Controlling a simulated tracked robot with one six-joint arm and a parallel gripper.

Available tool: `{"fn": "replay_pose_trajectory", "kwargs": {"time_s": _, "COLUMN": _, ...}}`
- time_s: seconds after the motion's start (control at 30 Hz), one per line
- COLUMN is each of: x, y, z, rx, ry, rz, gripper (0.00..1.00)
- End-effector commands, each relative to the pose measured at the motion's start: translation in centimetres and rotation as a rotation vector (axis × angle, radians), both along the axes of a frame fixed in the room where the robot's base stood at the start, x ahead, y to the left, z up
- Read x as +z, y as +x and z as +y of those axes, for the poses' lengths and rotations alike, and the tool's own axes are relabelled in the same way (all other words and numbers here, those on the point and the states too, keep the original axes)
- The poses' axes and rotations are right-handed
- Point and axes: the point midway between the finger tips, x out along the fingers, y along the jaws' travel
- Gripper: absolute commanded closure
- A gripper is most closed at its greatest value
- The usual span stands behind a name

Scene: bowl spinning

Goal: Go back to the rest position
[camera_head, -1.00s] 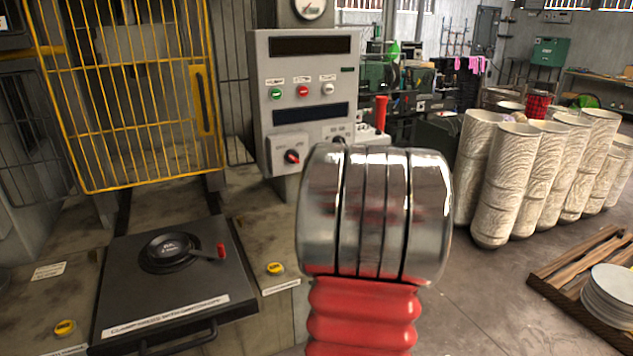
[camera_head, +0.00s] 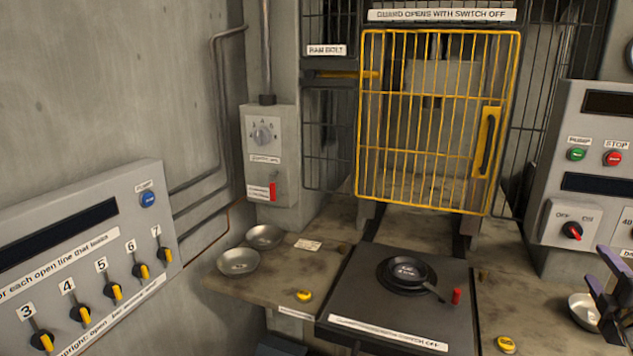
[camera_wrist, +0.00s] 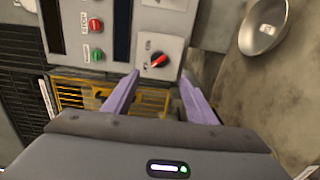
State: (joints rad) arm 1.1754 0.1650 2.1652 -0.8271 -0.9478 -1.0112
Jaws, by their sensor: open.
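My gripper (camera_wrist: 159,76) is open, its two purple fingers apart with nothing between them in the wrist view. In the head view the gripper (camera_head: 606,290) shows at the right edge, partly cut off. It is in front of the control box (camera_head: 549,190), close to a metal bowl (camera_head: 580,312) that it partly overlaps. Beyond the fingers in the wrist view are the box's red switch knob (camera_wrist: 158,60) and green button (camera_wrist: 97,55). The bowl (camera_wrist: 262,28) lies at upper right there, apart from the fingers.
The yellow guard (camera_head: 437,120) is down behind the black plate (camera_head: 400,305), which holds a dark round die with a handle. Two metal bowls (camera_head: 238,262) sit on the bench at left. A valve panel (camera_head: 85,260) fills the lower left.

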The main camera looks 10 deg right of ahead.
Motion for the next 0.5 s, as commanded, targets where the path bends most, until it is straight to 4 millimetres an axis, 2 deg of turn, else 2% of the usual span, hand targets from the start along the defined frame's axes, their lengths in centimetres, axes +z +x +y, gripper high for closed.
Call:
{"fn": "replay_pose_trajectory", "kwargs": {"time_s": 0.13, "x": -1.4, "y": -0.6, "z": -0.9, "rx": -0.043, "ry": 0.091, "rz": 0.009, "gripper": 0.48}}
{"fn": "replay_pose_trajectory", "kwargs": {"time_s": 0.23, "x": -3.4, "y": -1.7, "z": -2.1, "rx": -0.119, "ry": 0.200, "rz": 0.021, "gripper": 0.48}}
{"fn": "replay_pose_trajectory", "kwargs": {"time_s": 0.4, "x": -7.8, "y": -5.0, "z": -3.5, "rx": -0.298, "ry": 0.431, "rz": 0.036, "gripper": 0.48}}
{"fn": "replay_pose_trajectory", "kwargs": {"time_s": 0.5, "x": -9.5, "y": -6.8, "z": -3.4, "rx": -0.404, "ry": 0.553, "rz": 0.031, "gripper": 0.48}}
